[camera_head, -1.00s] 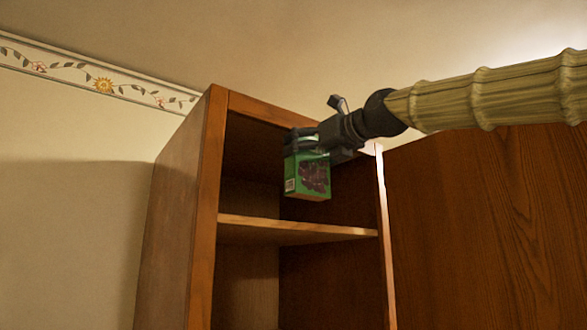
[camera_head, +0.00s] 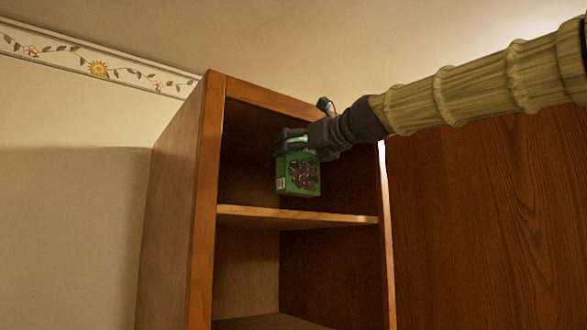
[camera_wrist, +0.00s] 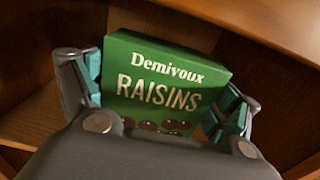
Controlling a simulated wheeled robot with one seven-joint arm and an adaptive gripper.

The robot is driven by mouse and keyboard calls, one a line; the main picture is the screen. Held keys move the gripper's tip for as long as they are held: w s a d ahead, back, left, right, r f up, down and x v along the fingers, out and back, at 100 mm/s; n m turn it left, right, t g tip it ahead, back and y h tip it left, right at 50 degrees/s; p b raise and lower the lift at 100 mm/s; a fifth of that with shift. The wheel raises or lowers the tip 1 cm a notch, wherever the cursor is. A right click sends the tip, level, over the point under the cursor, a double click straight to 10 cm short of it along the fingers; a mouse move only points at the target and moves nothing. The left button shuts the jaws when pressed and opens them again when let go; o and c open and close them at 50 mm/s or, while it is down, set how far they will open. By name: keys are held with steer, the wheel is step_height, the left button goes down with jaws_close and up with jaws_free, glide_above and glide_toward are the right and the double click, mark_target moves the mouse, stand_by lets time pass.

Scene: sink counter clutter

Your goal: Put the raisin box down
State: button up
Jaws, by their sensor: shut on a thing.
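The green raisin box (camera_head: 299,174) is held upright in the upper compartment of the open wooden cabinet, and its bottom appears a little above the shelf (camera_head: 290,216). My gripper (camera_head: 296,144) is shut on the upper part of the box. In the wrist view the box (camera_wrist: 165,77) shows its "Demivoux RAISINS" label between the two fingers, one at each side.
The cabinet's left side panel (camera_head: 180,200) and top edge (camera_head: 270,98) frame the opening. A large wooden panel (camera_head: 490,220) stands at right. The shelf around the box looks bare, and the lower compartment (camera_head: 250,275) looks empty where visible.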

mark_target(292, 169)
steer(key=w+f, duration=0.1)
steer(key=w+a+f+p, duration=0.1)
steer(key=w+f+p, duration=0.1)
steer(key=shift+w+a+f, duration=0.15)
steer(key=shift+a+f, duration=0.1)
steer(key=shift+f, duration=0.1)
stand_by(0.4)
steer(key=shift+f, duration=0.15)
steer(key=o, duration=1)
steer(key=shift+c, duration=0.2)
